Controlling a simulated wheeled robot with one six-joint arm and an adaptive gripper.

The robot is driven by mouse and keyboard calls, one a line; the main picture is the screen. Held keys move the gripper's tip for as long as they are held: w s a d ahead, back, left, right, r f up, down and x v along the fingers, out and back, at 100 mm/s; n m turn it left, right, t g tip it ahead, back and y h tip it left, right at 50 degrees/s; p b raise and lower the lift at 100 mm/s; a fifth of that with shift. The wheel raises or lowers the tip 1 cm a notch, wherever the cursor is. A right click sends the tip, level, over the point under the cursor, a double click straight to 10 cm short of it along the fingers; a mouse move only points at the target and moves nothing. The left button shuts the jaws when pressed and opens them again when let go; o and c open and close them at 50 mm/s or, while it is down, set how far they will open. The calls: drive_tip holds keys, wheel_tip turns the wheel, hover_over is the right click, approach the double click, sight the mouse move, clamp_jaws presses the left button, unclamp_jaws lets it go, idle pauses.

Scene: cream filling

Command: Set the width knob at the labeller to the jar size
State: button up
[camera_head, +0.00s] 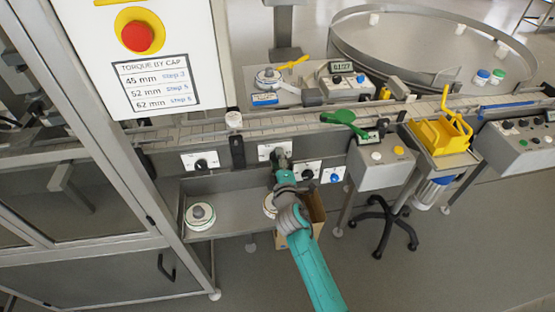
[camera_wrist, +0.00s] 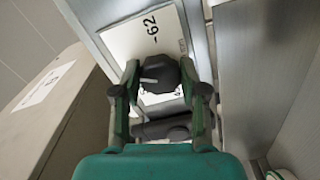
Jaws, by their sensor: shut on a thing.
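The width knob (camera_wrist: 160,72) is dark, with a pale pointer line on its face, and sits on a white scale plate (camera_wrist: 130,42). The plate reads "62" near the knob; its lower marks are mostly covered. In the wrist view my gripper (camera_wrist: 161,88) has a finger on each side of the knob and is shut on it. In the head view my gripper (camera_head: 281,163) is at the middle white plate (camera_head: 265,151) on the conveyor's front face, and the knob is largely hidden behind it.
Other knob plates sit to the left (camera_head: 187,161) and right (camera_head: 315,166) on the same front face. A tray (camera_head: 230,222) with round discs lies below. A sign (camera_head: 156,85) lists torque by cap size. A yellow bin (camera_head: 437,137) stands to the right.

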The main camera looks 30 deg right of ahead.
drive_tip(key=n, duration=0.4)
drive_tip(key=shift+n, duration=2.6)
drive_tip(key=o, duration=1.1)
drive_tip(key=v, duration=1.2)
drive_tip(key=shift+a+r, duration=0.1)
